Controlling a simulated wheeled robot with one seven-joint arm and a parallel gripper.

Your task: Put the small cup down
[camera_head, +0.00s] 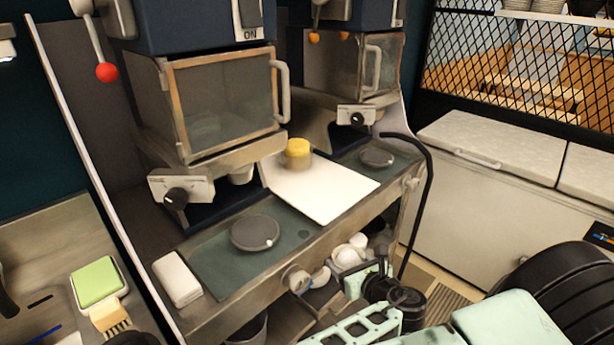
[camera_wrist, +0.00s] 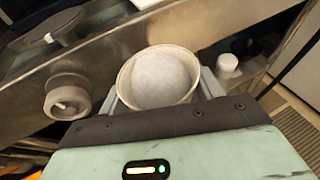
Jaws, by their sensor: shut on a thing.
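The small cup (camera_wrist: 127,92) is pale, with a rounded white mass (camera_wrist: 162,79) filling its mouth. It sits upright or nearly so in the wrist view. My gripper (camera_wrist: 160,97) is shut on it, with a grey finger on each side of the cup. In the head view my gripper (camera_head: 362,270) is low in front of the steel counter, right of a round knob (camera_head: 296,278). White round shapes there seem to be the cup and its contents, but they are small and partly hidden by my arm.
The counter holds a white board (camera_head: 325,192) with a yellow-topped round item (camera_head: 298,152), and dark round discs on either side (camera_head: 255,232) (camera_head: 377,157). A white box (camera_head: 177,279) lies at its left end. A black hose (camera_head: 425,190) hangs at the right.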

